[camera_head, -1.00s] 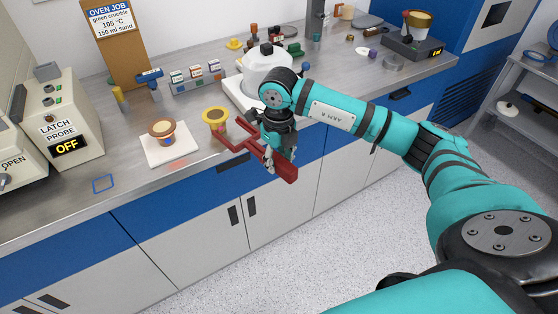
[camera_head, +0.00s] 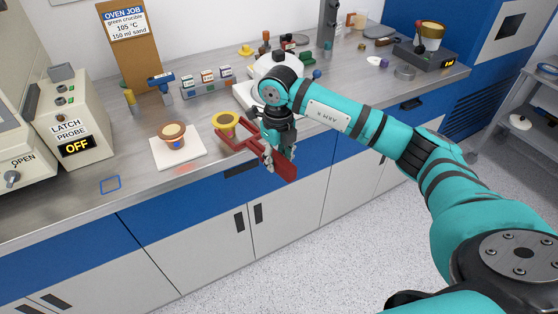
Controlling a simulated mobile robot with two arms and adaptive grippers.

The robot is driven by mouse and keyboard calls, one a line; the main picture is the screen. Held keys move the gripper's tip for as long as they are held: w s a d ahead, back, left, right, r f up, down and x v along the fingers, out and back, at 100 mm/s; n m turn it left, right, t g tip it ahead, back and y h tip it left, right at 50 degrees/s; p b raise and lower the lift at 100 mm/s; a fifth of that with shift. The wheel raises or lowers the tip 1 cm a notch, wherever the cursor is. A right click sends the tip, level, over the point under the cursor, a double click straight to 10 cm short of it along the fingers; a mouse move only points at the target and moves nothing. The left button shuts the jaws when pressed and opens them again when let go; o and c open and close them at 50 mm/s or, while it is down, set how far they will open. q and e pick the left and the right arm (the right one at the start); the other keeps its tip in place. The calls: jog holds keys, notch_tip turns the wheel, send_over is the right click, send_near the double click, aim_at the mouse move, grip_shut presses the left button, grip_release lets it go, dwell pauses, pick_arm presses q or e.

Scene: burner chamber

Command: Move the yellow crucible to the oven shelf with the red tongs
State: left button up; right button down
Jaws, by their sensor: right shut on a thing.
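The yellow crucible (camera_head: 226,121), with a yellow rim and dark inside, is on the counter near its front edge. The red tongs (camera_head: 241,137) are in my right gripper (camera_head: 274,155), which is shut on them over the counter's front edge. The tong arms reach left to the crucible and overlap its lower body; I cannot tell whether they touch or grip it. The crucible's base is partly hidden behind the tongs. My left gripper is not in view. The oven shelf is not visible.
A brown-topped crucible (camera_head: 172,135) with a coloured band stands on a white tile (camera_head: 194,154) just left. The latch probe box (camera_head: 72,125) reads OFF. A white appliance (camera_head: 249,96) sits behind my arm.

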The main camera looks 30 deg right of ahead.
aim_at(260, 150)
jog(key=shift+w+a+b, duration=0.2)
jog(key=shift+w+b, duration=0.15)
jog(key=shift+w, duration=0.65)
jog(key=shift+w+a+b, duration=0.2)
jog(key=shift+w+b, duration=0.15)
jog(key=shift+w, duration=0.6)
jog(key=shift+w+a+b, duration=0.15)
jog(key=shift+w+b, duration=0.15)
jog(key=shift+w, duration=0.45)
jog(key=shift+w+a+b, duration=0.15)
jog(key=shift+w+b, duration=0.1)
jog(key=shift+w, duration=0.5)
jog(key=shift+r+p, duration=0.45)
jog(key=shift+r, duration=0.2)
jog(key=shift+r+p, duration=0.4)
jog(key=shift+r, duration=0.5)
dwell(0.8)
